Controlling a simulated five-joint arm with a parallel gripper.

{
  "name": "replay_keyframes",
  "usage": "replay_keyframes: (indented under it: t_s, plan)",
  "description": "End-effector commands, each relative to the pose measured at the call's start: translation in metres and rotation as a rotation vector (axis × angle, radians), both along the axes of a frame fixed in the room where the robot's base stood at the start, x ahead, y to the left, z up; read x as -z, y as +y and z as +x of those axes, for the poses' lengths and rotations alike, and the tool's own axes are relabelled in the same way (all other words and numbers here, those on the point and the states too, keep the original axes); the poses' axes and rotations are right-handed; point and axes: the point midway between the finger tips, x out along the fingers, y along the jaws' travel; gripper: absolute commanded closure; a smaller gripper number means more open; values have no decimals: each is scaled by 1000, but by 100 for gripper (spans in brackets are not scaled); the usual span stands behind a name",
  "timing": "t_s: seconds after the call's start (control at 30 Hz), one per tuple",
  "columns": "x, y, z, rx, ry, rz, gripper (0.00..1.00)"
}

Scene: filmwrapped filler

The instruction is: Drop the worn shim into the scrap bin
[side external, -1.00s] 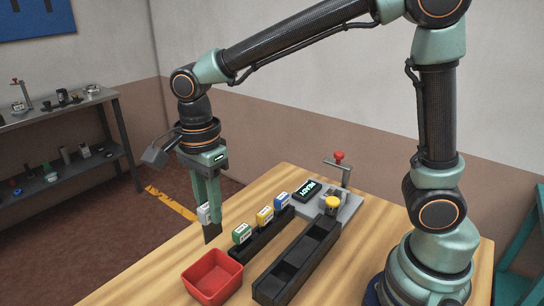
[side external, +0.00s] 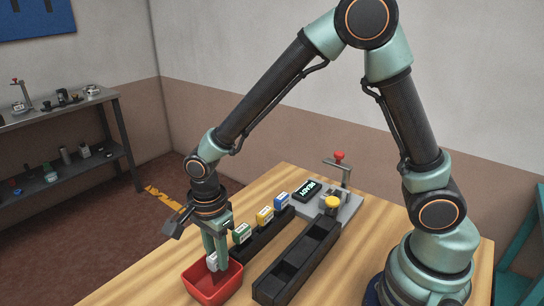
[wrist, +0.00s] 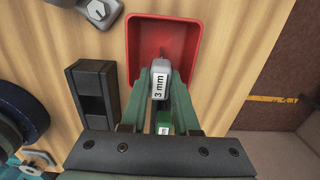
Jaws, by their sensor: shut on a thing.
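The worn shim (side external: 212,261), a light grey block with a white label, is held between the fingers of my gripper (side external: 217,265). In the wrist view the shim (wrist: 160,82) shows the label "3 mm", and my gripper (wrist: 160,90) is shut on it. The scrap bin (side external: 211,298) is a red open box at the table's front left. The shim is low at the bin's mouth, within its rim in the side view. In the wrist view the bin (wrist: 134,45) looks empty around the shim. The bin's near wall hides the shim's lower end in the side view.
Green (side external: 242,233), yellow (side external: 265,216) and blue (side external: 282,201) labelled blocks stand in a black rack right of the bin. A black tray (side external: 297,262) with empty pockets lies beside it. A grey fixture (side external: 346,207) with a red-knobbed post and a READY display (side external: 307,190) stand behind.

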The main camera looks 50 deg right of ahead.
Motion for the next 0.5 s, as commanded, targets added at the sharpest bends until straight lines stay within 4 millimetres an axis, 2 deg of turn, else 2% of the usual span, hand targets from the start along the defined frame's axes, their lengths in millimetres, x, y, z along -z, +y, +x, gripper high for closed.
replay_keyframes:
  t_s: [0.33, 0.37, 0.4, 0.43, 0.5]
  plan:
    - [3, 0, 0, 0, 0, 0, 100]
    - [3, 0, 0, 0, 0, 0, 60]
    - [3, 0, 0, 0, 0, 0, 44]
    - [3, 0, 0, 0, 0, 0, 36]
    - [3, 0, 0, 0, 0, 0, 36]
